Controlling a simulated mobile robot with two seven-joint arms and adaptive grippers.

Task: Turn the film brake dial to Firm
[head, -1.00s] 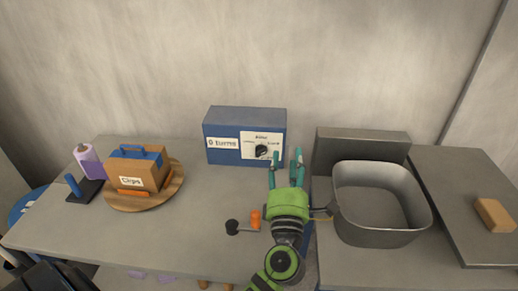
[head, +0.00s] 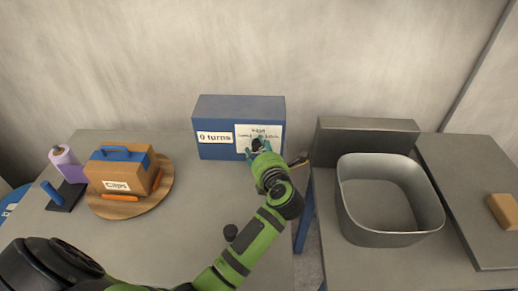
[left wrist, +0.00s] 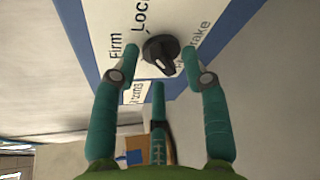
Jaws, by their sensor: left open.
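The blue box (head: 240,106) stands at the back of the table, with a "0 turns" label and a white dial plate. In the head view the dial is mostly hidden by my left gripper (head: 257,148). In the left wrist view my left gripper (left wrist: 156,60) is open, with its teal fingertips to either side of the dial and a third finger below it. I cannot tell whether they touch it. My right gripper is not in view.
A brown "Caps" box (head: 128,173) sits on a round wooden board (head: 118,209) at left, near a purple roll (head: 66,163). A grey metal bin (head: 388,230) stands on the right. The table's middle is clear.

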